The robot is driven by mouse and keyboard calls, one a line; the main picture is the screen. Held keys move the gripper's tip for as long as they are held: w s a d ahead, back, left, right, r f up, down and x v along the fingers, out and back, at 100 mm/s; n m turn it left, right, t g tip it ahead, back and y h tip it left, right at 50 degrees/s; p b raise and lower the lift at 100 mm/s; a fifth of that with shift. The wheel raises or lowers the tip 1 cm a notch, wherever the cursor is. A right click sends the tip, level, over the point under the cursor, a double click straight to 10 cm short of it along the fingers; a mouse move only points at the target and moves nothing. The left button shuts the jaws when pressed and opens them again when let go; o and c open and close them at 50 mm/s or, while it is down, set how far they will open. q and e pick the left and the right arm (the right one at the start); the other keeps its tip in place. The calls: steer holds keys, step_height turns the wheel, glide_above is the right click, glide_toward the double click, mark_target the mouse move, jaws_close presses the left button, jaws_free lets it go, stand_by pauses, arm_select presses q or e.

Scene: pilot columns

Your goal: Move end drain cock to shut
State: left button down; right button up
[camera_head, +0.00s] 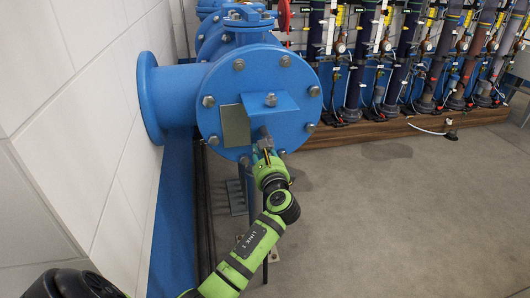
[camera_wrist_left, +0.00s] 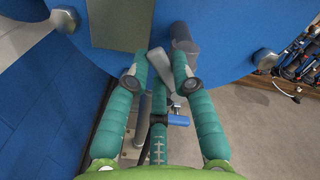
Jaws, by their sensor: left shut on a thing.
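In the left wrist view the green fingers of my left gripper (camera_wrist_left: 160,72) are closed around the lever. My right gripper is in neither view.
The blue flange (camera_head: 220,85) with large bolts stands close beside the white wall (camera_head: 75,90). A flat grey-green plate (camera_head: 235,125) is left of the cock. Several pipe columns (camera_head: 355,70) stand on a brown plinth (camera_head: 380,132) behind. The grey floor (camera_head: 400,215) at right is clear.

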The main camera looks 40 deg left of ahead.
arm_select(q)
steer(key=f+n+b, duration=0.1)
steer(key=n+b, duration=0.1)
steer(key=n, duration=0.1)
steer(key=f+n+b, duration=0.1)
steer(key=n+b, duration=0.1)
steer(key=n, duration=0.2)
steer(key=f+n+b, duration=0.1)
steer(key=n+b, duration=0.2)
steer(key=shift+s+a+f, duration=0.1)
steer(key=shift+s+a, duration=0.2)
steer(key=shift+s, duration=0.1)
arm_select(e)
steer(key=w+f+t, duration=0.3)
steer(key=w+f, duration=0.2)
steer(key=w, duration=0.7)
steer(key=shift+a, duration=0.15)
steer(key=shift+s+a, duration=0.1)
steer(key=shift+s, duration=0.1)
arm_select(q)
steer(key=c, duration=1)
jaws_free()
steer(key=shift+c, duration=0.2)
steer(key=v, duration=1.2)
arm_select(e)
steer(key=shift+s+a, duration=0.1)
